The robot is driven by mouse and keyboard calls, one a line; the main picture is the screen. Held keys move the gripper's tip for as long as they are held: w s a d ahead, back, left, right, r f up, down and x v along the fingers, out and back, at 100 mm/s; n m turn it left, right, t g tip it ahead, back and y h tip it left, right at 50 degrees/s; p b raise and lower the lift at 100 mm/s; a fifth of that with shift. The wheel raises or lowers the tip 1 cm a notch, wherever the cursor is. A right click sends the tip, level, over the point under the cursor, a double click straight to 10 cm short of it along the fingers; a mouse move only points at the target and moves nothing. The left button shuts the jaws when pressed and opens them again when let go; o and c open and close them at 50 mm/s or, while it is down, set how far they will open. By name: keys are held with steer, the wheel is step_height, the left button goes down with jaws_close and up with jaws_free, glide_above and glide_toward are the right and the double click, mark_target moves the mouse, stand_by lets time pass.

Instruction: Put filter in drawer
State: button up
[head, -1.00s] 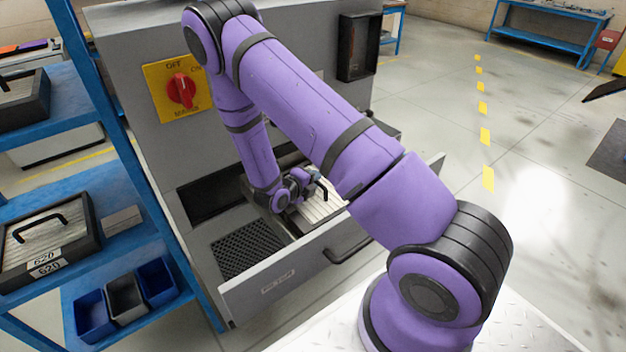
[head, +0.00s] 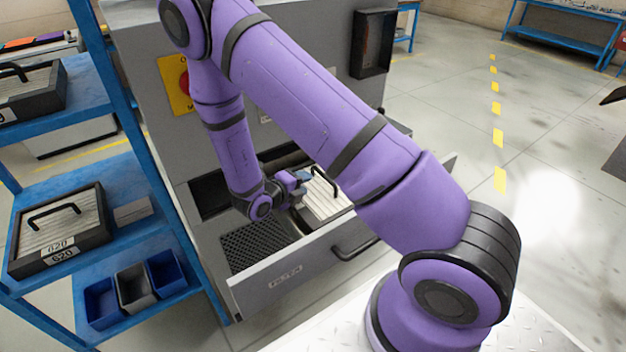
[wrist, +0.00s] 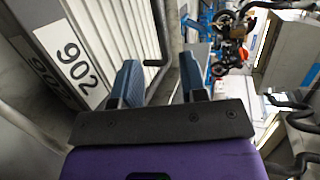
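The filter (head: 322,201), pale and pleated with a black handle, lies inside the open grey drawer (head: 300,271), behind its front panel. My arm hides part of it. In the wrist view the filter (wrist: 112,32) shows its ribbed face, a dark frame and a label reading 902. My gripper (head: 303,181) is just left of the filter's handle in the head view. In the wrist view my gripper (wrist: 160,78) has its two blue fingers spread apart, with nothing clamped between them. The black handle (wrist: 162,40) appears beyond the gap, apart from the fingers.
A blue shelf (head: 135,236) on the left holds another framed filter (head: 60,228) labelled 620, one more above it, and small bins (head: 135,287). The grey cabinet (head: 150,110) rises behind the drawer. Open floor (head: 450,110) lies to the right.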

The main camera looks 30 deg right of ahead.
steer(key=shift+v, duration=0.9)
steer(key=shift+w+a+r, duration=0.1)
steer(key=shift+a+r, duration=0.05)
steer(key=shift+r, duration=0.05)
steer(key=w+a+r+n+t+y, duration=0.25)
steer(key=r+n+y, duration=0.35)
steer(key=r, duration=0.4)
steer(key=w+a+r+n+t+y, duration=0.2)
steer(key=w+a+r+n+y, duration=0.25)
steer(key=r, duration=0.45)
steer(key=s+a+r+n+y, duration=0.2)
steer(key=s+r+n+y, duration=0.4)
steer(key=r+n, duration=0.5)
steer(key=s+d+r+n+g, duration=0.1)
steer(key=s+d+r+n, duration=0.1)
steer(key=s, duration=0.6)
steer(key=s+d+r+n+g+h, duration=0.1)
steer(key=s+r+n, duration=0.3)
steer(key=s, duration=0.5)
steer(key=s+d+r+n+g+h, duration=0.1)
steer(key=s+d+r+n, duration=0.2)
steer(key=s+n, duration=0.3)
steer(key=s+d, duration=0.1)
steer(key=s, duration=0.2)
steer(key=shift+s+r, duration=0.2)
steer(key=shift+s, duration=0.05)
steer(key=shift+a+n+h, duration=0.1)
steer(key=shift+n+h, duration=0.15)
steer(key=shift+c, duration=0.5)
